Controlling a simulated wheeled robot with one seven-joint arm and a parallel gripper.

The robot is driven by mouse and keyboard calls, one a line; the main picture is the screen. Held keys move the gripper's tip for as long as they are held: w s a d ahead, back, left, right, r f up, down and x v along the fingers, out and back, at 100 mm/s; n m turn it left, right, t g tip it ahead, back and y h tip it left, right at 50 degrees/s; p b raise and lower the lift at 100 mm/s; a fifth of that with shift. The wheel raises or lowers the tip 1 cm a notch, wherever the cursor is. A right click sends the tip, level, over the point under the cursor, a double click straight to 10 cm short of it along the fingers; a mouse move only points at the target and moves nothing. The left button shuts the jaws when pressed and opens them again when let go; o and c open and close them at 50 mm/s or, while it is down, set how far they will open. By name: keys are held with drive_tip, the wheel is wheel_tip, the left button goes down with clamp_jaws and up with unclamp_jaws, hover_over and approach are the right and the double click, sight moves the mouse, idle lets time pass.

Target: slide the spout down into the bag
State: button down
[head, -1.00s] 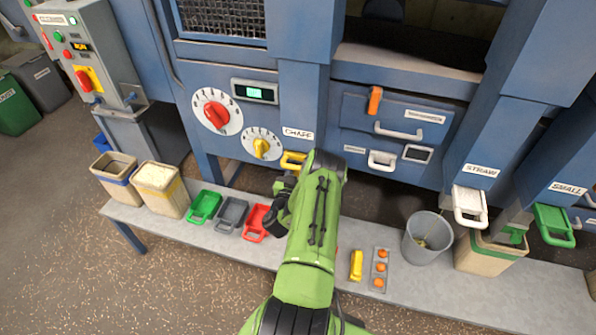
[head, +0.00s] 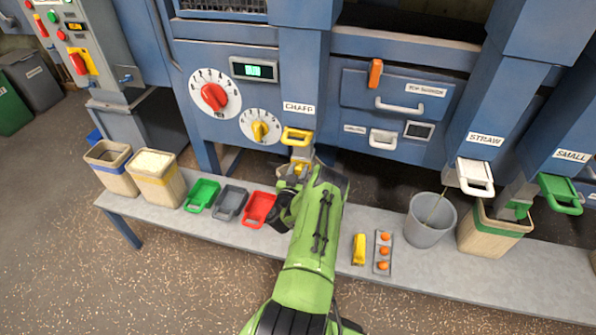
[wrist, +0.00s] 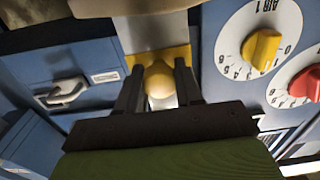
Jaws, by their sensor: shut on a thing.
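The CHAFF chute ends in a short grey metal spout (head: 301,154) below a yellow slide handle (head: 297,137). My gripper (head: 297,172) is at the spout's lower part, in front of it. In the wrist view the picture is turned over, and my gripper (wrist: 159,85) has its two dark fingers shut on a round yellow knob (wrist: 160,84). The knob stands on a yellow plate (wrist: 142,60) on the pale spout (wrist: 150,32). A beige surface, probably the bag (wrist: 38,12), shows along the top edge of the wrist view. My arm hides most of the bag and the spout's mouth in the head view.
A grey bench (head: 215,238) runs under the machine. A yellow item (head: 359,249) and a grey bucket (head: 430,220) are to the right.

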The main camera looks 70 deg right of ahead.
drive_tip(key=shift+a+f, duration=0.1)
drive_tip(key=shift+f, duration=0.15)
drive_tip(key=c, duration=1)
unclamp_jaws()
drive_tip(key=shift+o, duration=1.3)
drive_tip(key=shift+r, duration=0.1)
drive_tip(key=s+a+p, duration=0.2)
drive_tip(key=a+p, duration=1.3)
drive_tip(key=shift+s+a, duration=0.2)
drive_tip(key=shift+a, duration=0.05)
